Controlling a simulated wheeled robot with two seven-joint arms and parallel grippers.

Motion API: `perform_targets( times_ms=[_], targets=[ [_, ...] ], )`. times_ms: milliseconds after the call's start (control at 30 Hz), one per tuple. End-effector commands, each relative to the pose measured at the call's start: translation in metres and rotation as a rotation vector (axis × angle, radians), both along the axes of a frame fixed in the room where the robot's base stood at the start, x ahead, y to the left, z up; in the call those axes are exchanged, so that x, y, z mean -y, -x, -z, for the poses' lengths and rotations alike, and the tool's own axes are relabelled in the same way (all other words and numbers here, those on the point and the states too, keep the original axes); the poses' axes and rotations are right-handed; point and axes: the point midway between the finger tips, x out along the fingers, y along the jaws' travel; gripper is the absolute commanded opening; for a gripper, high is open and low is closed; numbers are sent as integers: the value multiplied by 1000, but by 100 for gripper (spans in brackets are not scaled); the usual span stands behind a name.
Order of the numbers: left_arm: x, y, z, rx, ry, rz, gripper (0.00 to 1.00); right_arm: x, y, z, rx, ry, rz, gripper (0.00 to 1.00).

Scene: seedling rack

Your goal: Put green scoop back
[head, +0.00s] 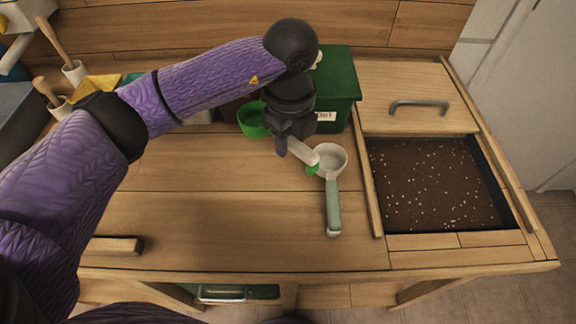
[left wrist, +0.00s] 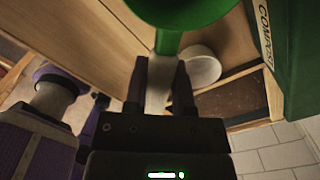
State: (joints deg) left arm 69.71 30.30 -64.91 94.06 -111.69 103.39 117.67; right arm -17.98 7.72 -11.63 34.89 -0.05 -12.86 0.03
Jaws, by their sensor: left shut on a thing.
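The green scoop has a green cup (head: 252,120) and a pale handle (head: 302,153) with a green end. My left gripper (head: 284,148) is shut on that handle, with the cup on its left side and the handle end on its right in the head view. In the left wrist view the green cup (left wrist: 190,12) is at the top and the pale handle (left wrist: 159,85) runs between the fingers. The scoop appears held above the bench; the exact height is unclear. My right gripper is not in view.
A white scoop (head: 333,200) with a grey-green handle lies on the bench beside the held handle's end. A green compost bin (head: 339,85) stands behind. A soil-filled recess (head: 435,185) is at right, beside a handled wooden lid (head: 415,85). The front middle bench is clear.

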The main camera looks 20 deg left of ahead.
Motion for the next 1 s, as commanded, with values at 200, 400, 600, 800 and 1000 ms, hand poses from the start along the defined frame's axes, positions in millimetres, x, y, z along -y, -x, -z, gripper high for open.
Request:
perform_targets(
  times_ms=[200, 400, 600, 800, 1000],
  targets=[
    [0, 0, 31, -2, 0, 2, 0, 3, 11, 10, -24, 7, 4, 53],
    [0, 0, 66, -1, 0, 2, 0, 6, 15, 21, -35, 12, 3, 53],
    [0, 0, 64, 1, 0, 3, 0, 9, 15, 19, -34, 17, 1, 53],
    [0, 0, 66, 1, 0, 3, 50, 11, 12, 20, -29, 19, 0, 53],
    [0, 0, 66, 1, 0, 3, 67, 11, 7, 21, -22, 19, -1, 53]
  ],
)
